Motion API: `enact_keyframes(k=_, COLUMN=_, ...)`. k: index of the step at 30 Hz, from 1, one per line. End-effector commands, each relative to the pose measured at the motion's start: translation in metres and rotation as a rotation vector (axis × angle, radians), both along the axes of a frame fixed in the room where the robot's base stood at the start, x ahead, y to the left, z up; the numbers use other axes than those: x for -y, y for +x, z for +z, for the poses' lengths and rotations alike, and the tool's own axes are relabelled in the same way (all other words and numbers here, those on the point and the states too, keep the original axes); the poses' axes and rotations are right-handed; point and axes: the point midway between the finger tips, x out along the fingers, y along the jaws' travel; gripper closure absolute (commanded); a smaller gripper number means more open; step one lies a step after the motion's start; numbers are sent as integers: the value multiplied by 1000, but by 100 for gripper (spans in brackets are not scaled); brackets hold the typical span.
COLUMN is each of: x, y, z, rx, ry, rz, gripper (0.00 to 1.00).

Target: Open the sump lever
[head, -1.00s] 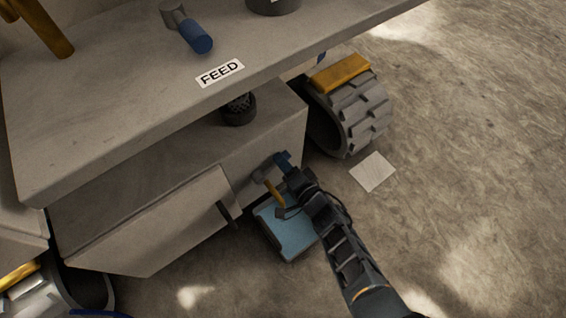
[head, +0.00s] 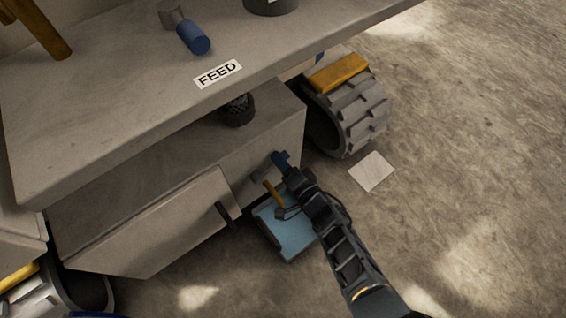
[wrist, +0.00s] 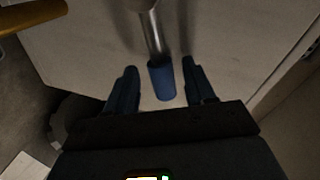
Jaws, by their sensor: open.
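A lever with a blue cylindrical grip (wrist: 161,82) and a metal stem shows in the wrist view. No label on it is legible. My gripper (wrist: 159,66) is open, with one blue finger on each side of the grip and visible gaps between. In the head view my gripper (head: 282,162) is at the front face of the lower cabinet, by its right corner. There the lever's grip is mostly hidden by my gripper, and a grey part of the lever (head: 258,177) shows beside it.
A yellow handle (head: 272,190) is just below the lever, over a light-blue tray (head: 286,238) on the floor. A dark handle (head: 225,212) is to the left. A tracked wheel (head: 352,110) stands right. Above, a shelf carries a FEED label (head: 217,74) and another blue-gripped lever (head: 193,38).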

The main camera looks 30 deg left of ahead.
Motion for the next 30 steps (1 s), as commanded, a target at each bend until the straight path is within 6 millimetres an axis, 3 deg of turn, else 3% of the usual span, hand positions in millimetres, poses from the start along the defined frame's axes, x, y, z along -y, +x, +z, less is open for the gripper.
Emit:
enact_keyframes(k=15, x=59, y=-28, z=15, rx=-2, ry=0, rz=-3, gripper=46)
enact_keyframes(k=30, x=68, y=-33, z=14, rx=-1, ry=0, rz=-1, gripper=46)
